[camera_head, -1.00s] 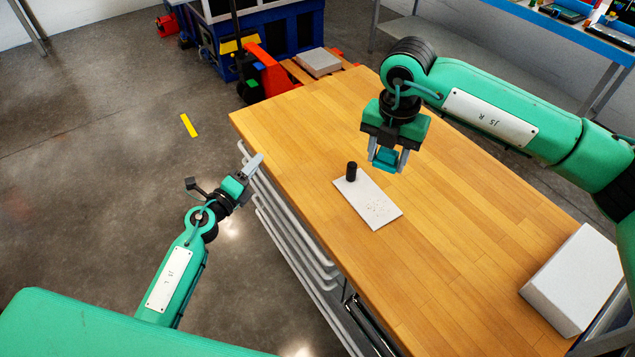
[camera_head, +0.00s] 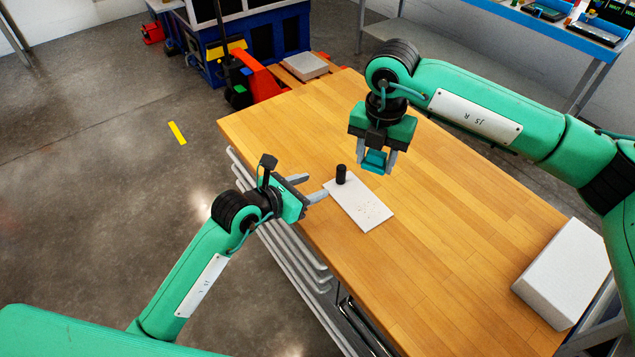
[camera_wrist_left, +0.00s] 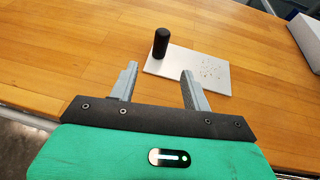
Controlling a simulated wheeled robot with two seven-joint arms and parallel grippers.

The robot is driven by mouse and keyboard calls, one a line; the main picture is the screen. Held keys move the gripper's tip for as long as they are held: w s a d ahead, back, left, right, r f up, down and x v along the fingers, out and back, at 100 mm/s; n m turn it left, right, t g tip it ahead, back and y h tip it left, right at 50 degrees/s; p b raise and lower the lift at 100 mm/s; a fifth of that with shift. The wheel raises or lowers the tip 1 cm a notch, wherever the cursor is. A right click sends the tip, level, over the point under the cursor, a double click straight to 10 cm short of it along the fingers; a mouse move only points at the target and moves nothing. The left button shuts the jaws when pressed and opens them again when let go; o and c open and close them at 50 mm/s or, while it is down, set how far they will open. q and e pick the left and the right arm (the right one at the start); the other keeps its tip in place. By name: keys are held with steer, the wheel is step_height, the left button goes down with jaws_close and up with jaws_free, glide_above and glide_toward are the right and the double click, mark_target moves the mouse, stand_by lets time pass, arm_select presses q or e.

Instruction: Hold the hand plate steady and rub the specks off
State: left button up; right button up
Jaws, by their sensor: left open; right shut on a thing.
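The hand plate (camera_head: 353,213) is a flat white plate lying on the wooden table, with a black upright handle (camera_head: 341,175) at its far left end. Specks (camera_head: 371,209) are scattered over the end away from the handle. In the left wrist view the plate (camera_wrist_left: 184,64), handle (camera_wrist_left: 160,43) and specks (camera_wrist_left: 212,70) lie just beyond the fingers. My left gripper (camera_head: 318,187) is open and empty at the table's left edge, close to the handle but apart from it. My right gripper (camera_head: 375,166) is shut on a teal block (camera_head: 374,161), held above the table beyond the plate.
The wooden table (camera_head: 450,235) is clear around the plate. A white box (camera_head: 566,270) sits at its right end. Pale rails (camera_head: 290,240) run along the table's left side. A red pallet truck (camera_head: 262,75) and a blue-edged bench (camera_head: 560,30) stand behind.

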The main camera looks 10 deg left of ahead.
mark_target(337, 177)
arm_select(q)
steer(key=x, duration=1.1)
steer(key=shift+w+d+f, duration=0.1)
steer(key=shift+w+d, duration=0.15)
jaws_close()
steer(key=shift+c, duration=0.4)
jaws_free()
steer(key=c, duration=0.8)
